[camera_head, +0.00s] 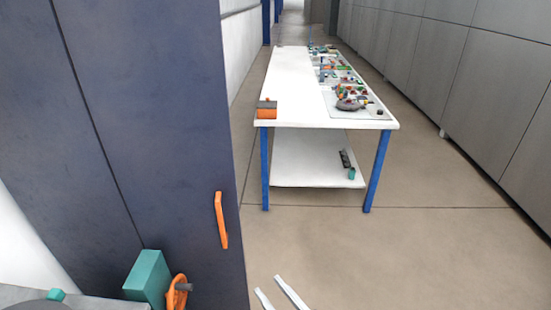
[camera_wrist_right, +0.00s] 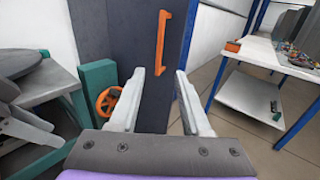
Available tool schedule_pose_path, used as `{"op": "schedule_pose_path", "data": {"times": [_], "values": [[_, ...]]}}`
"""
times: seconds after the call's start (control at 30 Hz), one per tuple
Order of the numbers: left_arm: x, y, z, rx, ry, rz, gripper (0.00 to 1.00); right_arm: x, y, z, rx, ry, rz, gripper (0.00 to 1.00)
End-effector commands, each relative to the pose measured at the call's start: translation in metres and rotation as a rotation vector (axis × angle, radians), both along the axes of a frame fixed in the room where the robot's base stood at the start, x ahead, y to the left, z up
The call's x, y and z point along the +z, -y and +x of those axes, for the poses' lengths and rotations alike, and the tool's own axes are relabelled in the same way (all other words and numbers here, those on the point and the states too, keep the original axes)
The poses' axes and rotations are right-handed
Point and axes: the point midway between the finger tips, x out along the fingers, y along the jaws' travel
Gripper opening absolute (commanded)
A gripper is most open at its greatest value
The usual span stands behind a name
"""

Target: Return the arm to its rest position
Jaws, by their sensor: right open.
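My right gripper (camera_head: 268,285) shows at the bottom of the head view as two pale fingers with a gap between them. In the right wrist view, the gripper (camera_wrist_right: 160,73) is open with nothing between its fingertips. It points toward a dark blue cabinet (camera_head: 150,120) with an orange bar handle (camera_head: 221,220). In the wrist view, the handle (camera_wrist_right: 161,40) is above and beyond the fingertips; the gripper does not hold it. My left gripper does not show in the head view.
A teal block (camera_head: 147,278) with an orange handwheel (camera_head: 177,292) stands close by at the lower left. A white table (camera_head: 290,85) with blue legs and several small parts stands ahead. Grey cabinets (camera_head: 430,60) line the right. Floor (camera_head: 400,250) between is clear.

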Motion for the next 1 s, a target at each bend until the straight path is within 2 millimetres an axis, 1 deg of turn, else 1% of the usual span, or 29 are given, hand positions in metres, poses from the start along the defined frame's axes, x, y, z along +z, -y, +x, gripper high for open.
{"op": "schedule_pose_path", "data": {"times": [0.07, 0.17, 0.27, 0.37, 0.47, 0.5, 0.57, 0.63, 0.67, 0.7, 0.77, 0.8, 0.9, 1.0], "values": [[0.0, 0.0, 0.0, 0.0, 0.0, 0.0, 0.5, 0.0, 0.0, 0.0, 0.0, 0.0, 0.0, 0.47], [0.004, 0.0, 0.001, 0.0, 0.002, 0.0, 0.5, 0.0, -0.002, -0.005, 0.047, 0.103, -0.213, 0.47], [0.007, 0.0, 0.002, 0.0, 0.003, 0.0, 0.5, -0.006, -0.004, -0.011, 0.107, 0.206, -0.442, 0.47], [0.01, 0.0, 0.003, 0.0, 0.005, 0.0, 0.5, -0.015, -0.002, -0.018, 0.183, 0.315, -0.694, 0.47], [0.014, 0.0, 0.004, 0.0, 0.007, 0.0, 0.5, -0.029, 0.006, -0.027, 0.291, 0.428, -0.984, 0.47], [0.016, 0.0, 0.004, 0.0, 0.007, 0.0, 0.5, -0.036, 0.012, -0.031, 0.346, 0.474, -1.112, 0.47], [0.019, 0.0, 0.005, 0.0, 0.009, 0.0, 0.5, -0.048, 0.024, -0.038, 0.444, 0.541, -1.307, 0.47], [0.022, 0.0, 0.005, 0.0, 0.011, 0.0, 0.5, -0.062, 0.043, -0.046, 0.575, 0.611, -1.532, 0.47], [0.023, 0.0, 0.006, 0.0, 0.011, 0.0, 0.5, -0.068, 0.053, -0.05, 0.638, 0.635, -1.625, 0.47], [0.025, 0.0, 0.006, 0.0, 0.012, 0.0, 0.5, -0.074, 0.067, -0.055, 0.726, 0.665, -1.741, 0.47], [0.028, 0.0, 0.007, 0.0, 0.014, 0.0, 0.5, -0.082, 0.09, -0.063, 0.863, 0.7, -1.901, 0.47], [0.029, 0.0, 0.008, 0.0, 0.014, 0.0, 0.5, -0.086, 0.105, -0.069, 0.954, 0.717, -1.991, 0.47], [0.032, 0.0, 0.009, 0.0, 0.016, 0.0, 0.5, -0.091, 0.14, -0.08, 1.164, 0.738, -2.163, 0.47], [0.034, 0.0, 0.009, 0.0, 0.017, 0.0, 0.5, -0.091, 0.164, -0.089, 1.321, 0.744, -2.264, 0.47]]}}
